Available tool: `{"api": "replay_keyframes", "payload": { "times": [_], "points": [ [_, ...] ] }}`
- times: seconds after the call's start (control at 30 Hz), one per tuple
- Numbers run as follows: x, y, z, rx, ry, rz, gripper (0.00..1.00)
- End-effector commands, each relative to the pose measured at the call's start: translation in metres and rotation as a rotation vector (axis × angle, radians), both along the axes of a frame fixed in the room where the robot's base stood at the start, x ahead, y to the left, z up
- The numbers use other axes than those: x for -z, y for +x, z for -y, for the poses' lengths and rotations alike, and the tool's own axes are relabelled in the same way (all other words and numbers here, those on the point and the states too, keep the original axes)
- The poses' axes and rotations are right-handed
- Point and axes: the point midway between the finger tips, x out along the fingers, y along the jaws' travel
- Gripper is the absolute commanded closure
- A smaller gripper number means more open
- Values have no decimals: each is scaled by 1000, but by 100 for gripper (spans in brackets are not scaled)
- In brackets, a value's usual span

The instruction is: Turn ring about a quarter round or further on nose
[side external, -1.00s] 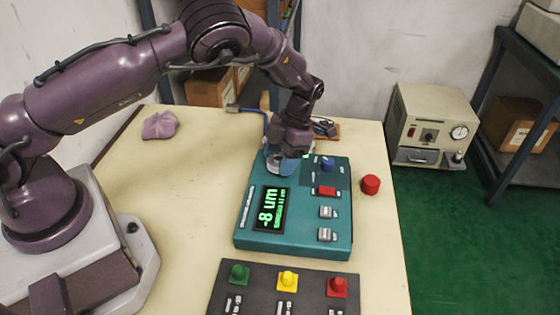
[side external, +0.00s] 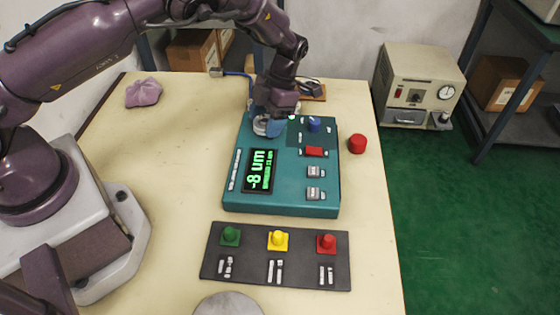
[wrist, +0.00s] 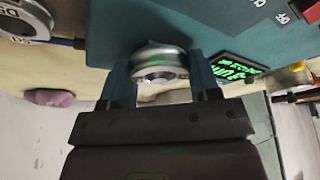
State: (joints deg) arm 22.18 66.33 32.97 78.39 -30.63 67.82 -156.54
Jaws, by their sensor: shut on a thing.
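The ring (wrist: 160,62) is a shiny metal ring around a nose, seen in the wrist view against the teal gauge box (wrist: 120,28). My gripper (wrist: 162,80) has one blue finger on each side of the ring and is shut on it. In the side external view my gripper (side external: 268,124) points down at the back left of the gauge box (side external: 235,198). The pale ring (side external: 261,129) is partly hidden there by the fingers. The green display (side external: 260,171) reads -8 um.
A dark panel (side external: 215,262) with green, yellow and red buttons lies in front of the box. A pink cloth-like lump (side external: 143,92) lies at the back left. The table's left side is mostly clear.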

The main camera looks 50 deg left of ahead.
Motion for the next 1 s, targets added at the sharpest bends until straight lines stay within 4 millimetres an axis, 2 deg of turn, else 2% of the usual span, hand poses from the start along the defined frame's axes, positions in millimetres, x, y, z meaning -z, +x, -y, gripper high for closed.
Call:
{"api": "replay_keyframes", "payload": {
  "times": [0.57,0.6,0.7,0.73,1.0],
  "points": [
    [4,-4,-3,-4,6,-11,83],
    [4,-4,-3,-4,6,-11,41],
    [4,-4,-3,-4,6,-11,18],
    [4,-4,-2,-4,5,-12,14],
    [4,-3,2,0,-3,-10,14]
  ]
}}
